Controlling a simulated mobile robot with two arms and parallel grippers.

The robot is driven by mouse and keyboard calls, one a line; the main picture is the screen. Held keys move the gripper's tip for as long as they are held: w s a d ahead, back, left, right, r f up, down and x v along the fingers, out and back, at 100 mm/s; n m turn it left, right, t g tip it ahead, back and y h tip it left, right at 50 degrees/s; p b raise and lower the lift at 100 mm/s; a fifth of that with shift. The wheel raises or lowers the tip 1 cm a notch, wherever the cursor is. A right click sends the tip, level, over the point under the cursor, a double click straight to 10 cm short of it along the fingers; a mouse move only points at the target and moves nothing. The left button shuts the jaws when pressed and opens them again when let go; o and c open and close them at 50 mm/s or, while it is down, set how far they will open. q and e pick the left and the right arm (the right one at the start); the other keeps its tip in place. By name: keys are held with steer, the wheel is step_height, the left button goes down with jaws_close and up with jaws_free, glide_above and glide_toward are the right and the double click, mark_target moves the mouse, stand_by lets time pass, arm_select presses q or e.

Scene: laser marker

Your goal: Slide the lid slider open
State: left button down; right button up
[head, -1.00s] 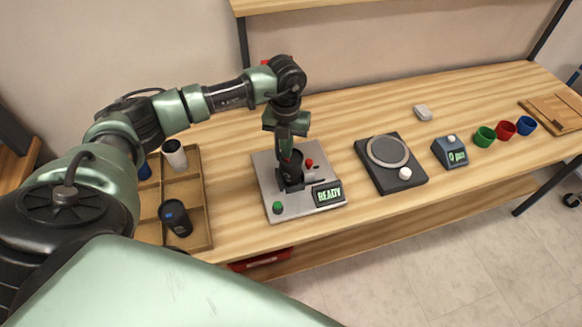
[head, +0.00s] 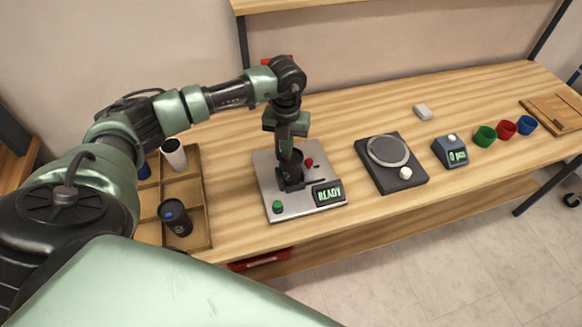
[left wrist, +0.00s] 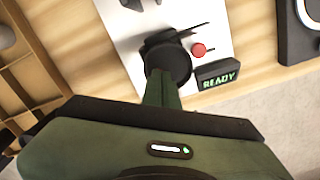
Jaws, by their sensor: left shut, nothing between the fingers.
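My left gripper (head: 287,152) points down with its fingers together and empty, at the top of a black tumbler (head: 291,178). The tumbler stands on the grey plate of the laser marker (head: 265,178). In the left wrist view the green fingers (left wrist: 161,82) overlap the near edge of the tumbler's round dark top (left wrist: 170,60). I cannot make out the lid slider there; the fingers hide part of the top, and contact is unclear. My right gripper is not in view.
The marker has a red knob (head: 309,162), a green button (head: 277,206) and a READY display (head: 327,193). A wooden tray (head: 207,205) with tumblers stands to the left. A dark scale-like device (head: 412,180), a counter (head: 450,151) and coloured cups stand to the right.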

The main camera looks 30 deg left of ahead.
arm_select(q)
steer(key=shift+f+b, duration=0.35)
steer(key=shift+f, duration=0.15)
steer(key=shift+d, duration=0.9)
stand_by(1.1)
steer(key=shift+r, duration=0.2)
step_height(320, 180, up, 7)
steer(key=p, duration=0.4)
steer(key=shift+p, duration=0.3)
stand_by(0.4)
steer(key=shift+f, duration=0.15)
stand_by(0.3)
